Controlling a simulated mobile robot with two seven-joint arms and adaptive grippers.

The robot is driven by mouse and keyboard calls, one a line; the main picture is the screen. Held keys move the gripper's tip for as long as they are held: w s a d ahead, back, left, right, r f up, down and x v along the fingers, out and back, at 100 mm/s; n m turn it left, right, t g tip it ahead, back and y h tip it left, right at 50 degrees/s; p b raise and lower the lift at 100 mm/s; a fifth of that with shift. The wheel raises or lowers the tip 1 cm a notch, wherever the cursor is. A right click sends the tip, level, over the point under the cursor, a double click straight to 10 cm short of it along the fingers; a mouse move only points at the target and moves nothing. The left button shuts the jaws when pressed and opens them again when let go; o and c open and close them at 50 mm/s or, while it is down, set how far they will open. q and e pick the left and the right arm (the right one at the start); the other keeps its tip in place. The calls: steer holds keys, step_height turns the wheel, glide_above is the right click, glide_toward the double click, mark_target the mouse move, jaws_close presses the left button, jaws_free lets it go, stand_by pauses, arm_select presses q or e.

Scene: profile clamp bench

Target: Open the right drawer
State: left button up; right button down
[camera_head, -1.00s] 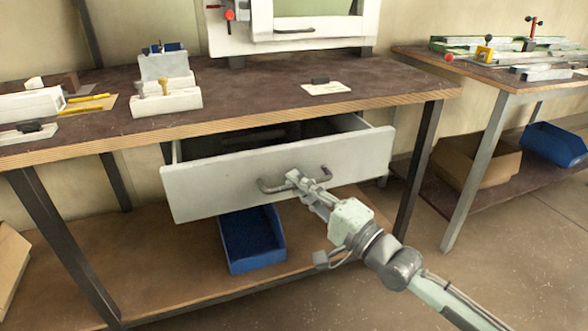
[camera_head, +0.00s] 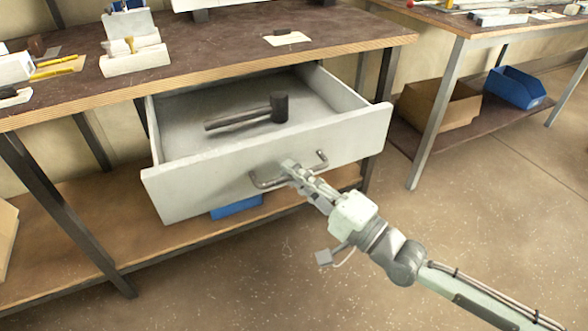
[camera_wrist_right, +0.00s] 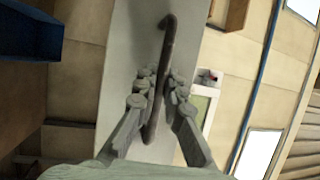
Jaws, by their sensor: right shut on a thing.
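The white drawer (camera_head: 200,185) under the workbench is pulled well out. Its inside shows, with a dark mallet (camera_head: 250,113) lying on the drawer floor. A grey bar handle (camera_head: 266,181) is fixed across the drawer front. My right gripper (camera_head: 290,170) is shut on the handle near its middle. In the right wrist view, the fingers (camera_wrist_right: 160,95) sit on both sides of the handle (camera_wrist_right: 167,50), with the white drawer front (camera_wrist_right: 130,40) behind. My left gripper is not in view.
The workbench top (camera_head: 220,50) carries a white block fixture (camera_head: 135,60) and yellow tools (camera_head: 57,66). A blue bin (camera_head: 237,207) sits on the lower shelf, mostly hidden by the drawer. A second bench stands at right, with a cardboard box (camera_head: 437,105) below. The floor (camera_head: 480,220) at right is clear.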

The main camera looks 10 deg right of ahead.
stand_by(0.4)
steer(key=c, duration=1.6)
jaws_free()
steer(key=shift+s+d, duration=0.1)
steer(key=v, duration=1.2)
